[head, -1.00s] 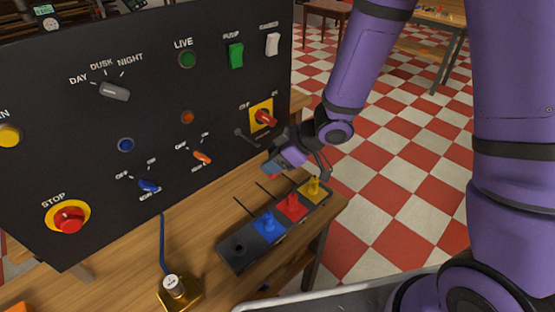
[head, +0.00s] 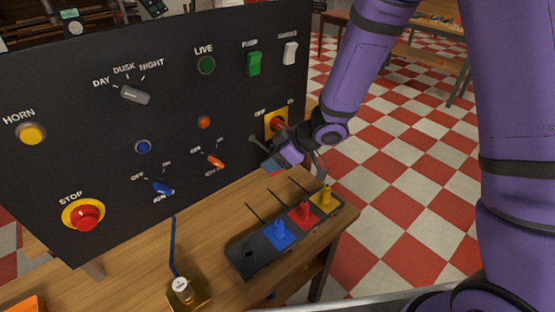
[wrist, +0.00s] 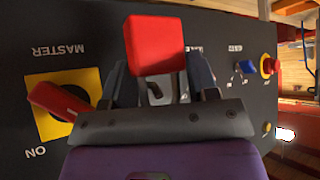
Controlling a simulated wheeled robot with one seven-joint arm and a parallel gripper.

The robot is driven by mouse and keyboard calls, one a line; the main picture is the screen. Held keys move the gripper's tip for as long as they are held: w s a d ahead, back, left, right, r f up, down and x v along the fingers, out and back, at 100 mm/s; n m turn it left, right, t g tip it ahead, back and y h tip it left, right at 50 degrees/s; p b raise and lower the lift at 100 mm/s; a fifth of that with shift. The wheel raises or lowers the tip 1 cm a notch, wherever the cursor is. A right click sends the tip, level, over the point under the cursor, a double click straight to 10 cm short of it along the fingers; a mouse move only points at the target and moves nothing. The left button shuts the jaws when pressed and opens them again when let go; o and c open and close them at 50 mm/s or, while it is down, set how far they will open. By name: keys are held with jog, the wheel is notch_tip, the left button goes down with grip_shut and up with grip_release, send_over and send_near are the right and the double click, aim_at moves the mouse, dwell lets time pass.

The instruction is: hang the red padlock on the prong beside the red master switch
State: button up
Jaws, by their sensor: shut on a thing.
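The red padlock (wrist: 155,45) is held in my gripper (wrist: 160,85), its body showing above the fingers in the wrist view. A grey curved piece (wrist: 155,92) shows between the fingers; I cannot tell whether it is the shackle or the prong. In the head view my gripper (head: 274,162) is close in front of the panel's lower right, mostly hiding the padlock. The grey prong (head: 257,143) sticks out of the panel just above and left of the gripper. The red master switch (head: 278,124) sits on a yellow plate right of the prong; it also shows at the left in the wrist view (wrist: 55,100).
The black panel (head: 100,140) carries several other knobs and buttons. Below my gripper, a dark block (head: 247,262) with blue, red and yellow upright pieces lies on the wooden bench (head: 215,235). A brass-based lever (head: 183,290) stands at the front. Open floor lies right.

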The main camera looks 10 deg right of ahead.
jog(key=shift+w+a, duration=0.4)
jog(key=shift+w, duration=0.2)
jog(key=shift+w+a, duration=0.35)
jog(key=shift+w, duration=0.2)
jog(key=shift+w+a+f, duration=0.3)
jog(key=shift+w+f, duration=0.05)
jog(key=shift+w, duration=0.05)
jog(key=shift+f, duration=0.2)
jog(key=o, duration=1.1)
jog(key=shift+c, duration=0.2)
